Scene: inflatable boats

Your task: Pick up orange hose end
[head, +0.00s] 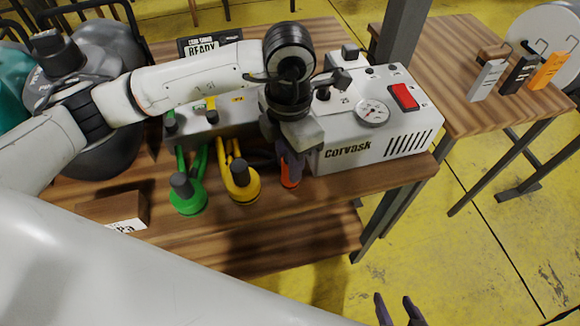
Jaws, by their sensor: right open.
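The orange hose end (287,183) hangs at the front edge of the wooden table, in front of the white Corvask machine (348,150). Only a small part of it shows; the rest is hidden behind my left gripper. My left gripper (290,174) points down right at the orange hose end, with its purple-grey fingers overlapping it. I cannot tell whether the fingers are closed on it. To its left are the yellow hose end (243,188) and the green hose end (188,203). My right gripper (400,312) is low in the picture, open and empty, away from the table.
A brown block with a white label (112,210) lies at the table's left front. A "READY" sign (200,48) stands at the back. Grey, black and orange tags (519,74) stand on the right table (455,100). Yellow floor (470,250) is clear at lower right.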

